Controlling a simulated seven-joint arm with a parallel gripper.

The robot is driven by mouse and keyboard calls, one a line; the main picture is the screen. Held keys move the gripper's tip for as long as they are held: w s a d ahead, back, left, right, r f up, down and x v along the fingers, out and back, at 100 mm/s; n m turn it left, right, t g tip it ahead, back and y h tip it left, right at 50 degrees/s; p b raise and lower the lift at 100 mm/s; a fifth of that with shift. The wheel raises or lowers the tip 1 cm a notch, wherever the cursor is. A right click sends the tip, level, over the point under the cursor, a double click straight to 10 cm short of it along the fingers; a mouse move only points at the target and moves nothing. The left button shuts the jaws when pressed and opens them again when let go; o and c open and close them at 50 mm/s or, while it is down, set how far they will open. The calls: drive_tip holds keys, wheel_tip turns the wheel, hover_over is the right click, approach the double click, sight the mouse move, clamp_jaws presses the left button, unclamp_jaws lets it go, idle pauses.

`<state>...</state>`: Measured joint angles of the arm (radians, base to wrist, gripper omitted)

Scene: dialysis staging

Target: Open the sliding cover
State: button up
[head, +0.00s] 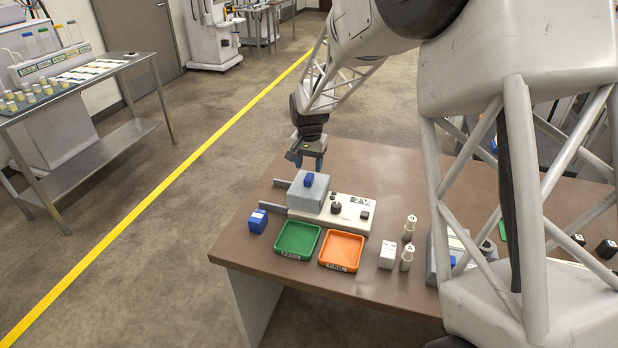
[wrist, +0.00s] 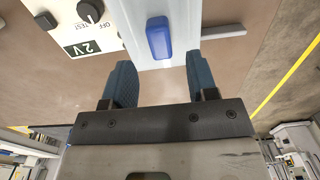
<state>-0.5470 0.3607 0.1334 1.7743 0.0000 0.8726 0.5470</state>
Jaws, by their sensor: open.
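The sliding cover (head: 304,194) is a grey block with a blue handle (head: 309,180) on top. It sits at the left end of a cream panel box (head: 350,214), between two grey rails (head: 277,221) that stick out to the left. My gripper (head: 309,163) is above and just behind the cover, pointing down. In the wrist view my gripper (wrist: 160,85) is open, with two blue fingers apart and nothing between them. The blue handle (wrist: 159,38) lies ahead of the gap between the fingertips. What is under the cover is hidden.
White vials (head: 409,228) and a white box (head: 388,255) stand to the right. The brown table (head: 240,240) is bare at its left front corner.

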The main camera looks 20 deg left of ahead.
sight(309, 176)
drive_tip(key=shift+f, duration=2.75)
clamp_jaws()
